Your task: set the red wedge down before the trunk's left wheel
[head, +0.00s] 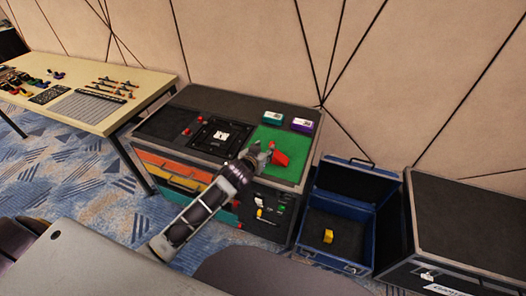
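My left gripper (267,153) reaches in over the dark workbench, above the edge of its green mat. It appears shut on the red wedge (280,158), which shows at its fingertips; the small size hides the exact contact. A blue trunk (378,186) stands open on the floor to the right of the bench, with a small yellow block (328,236) inside. A black case (475,225) stands at the far right. I cannot make out a wheel on either. My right gripper is not in view.
The workbench (187,97) has coloured drawers and carries a green mat (292,137), a teal box (273,118) and a purple box (302,125). A pale table (130,78) with small parts stands at the left. Patterned carpet (75,170) is open between them.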

